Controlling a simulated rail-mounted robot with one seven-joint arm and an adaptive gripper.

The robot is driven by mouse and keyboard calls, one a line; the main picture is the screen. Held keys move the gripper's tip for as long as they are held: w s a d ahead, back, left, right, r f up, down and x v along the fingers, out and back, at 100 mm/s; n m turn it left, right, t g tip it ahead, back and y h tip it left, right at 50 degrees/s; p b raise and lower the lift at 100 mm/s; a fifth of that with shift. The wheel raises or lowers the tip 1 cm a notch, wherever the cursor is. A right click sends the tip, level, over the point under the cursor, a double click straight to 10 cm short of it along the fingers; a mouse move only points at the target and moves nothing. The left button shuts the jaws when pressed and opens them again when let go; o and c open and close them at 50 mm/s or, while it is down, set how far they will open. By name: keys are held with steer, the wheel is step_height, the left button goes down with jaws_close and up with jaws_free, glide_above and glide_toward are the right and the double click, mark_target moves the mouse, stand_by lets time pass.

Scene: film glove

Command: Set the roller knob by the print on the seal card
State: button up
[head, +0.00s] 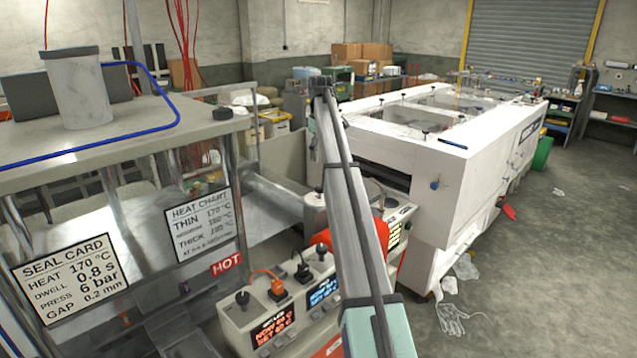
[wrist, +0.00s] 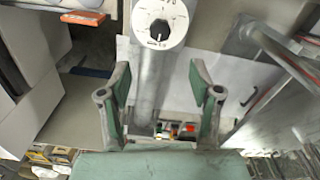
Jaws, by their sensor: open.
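The seal card (head: 70,278) hangs at the left of the head view. It reads heat 170 °C, dwell 0.8 s, press 6 bar, gap 0.2 mm. In the wrist view, a black knob (wrist: 159,30) sits on a round white dial at the end of a grey metal roller (wrist: 150,85). Small marks ring the dial; its setting is too small to read surely. My gripper (wrist: 160,76) is open and empty, its green fingers wide apart. The knob shows beyond the fingertips, apart from them. My gripper cannot be made out in the head view.
A heat chart (head: 203,225) and a red HOT label (head: 227,264) are beside the card. A control box (head: 280,315) with several knobs and lit displays stands in front. A large white machine (head: 440,150) fills the right. An orange object (wrist: 83,17) shows upper left in the wrist view.

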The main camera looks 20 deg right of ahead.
mark_target(320, 187)
step_height(320, 187, down, 12)
steer(key=p, duration=0.3)
steer(key=shift+f+p, duration=0.2)
steer(key=shift+p, duration=0.2)
steer(key=c, duration=1.1)
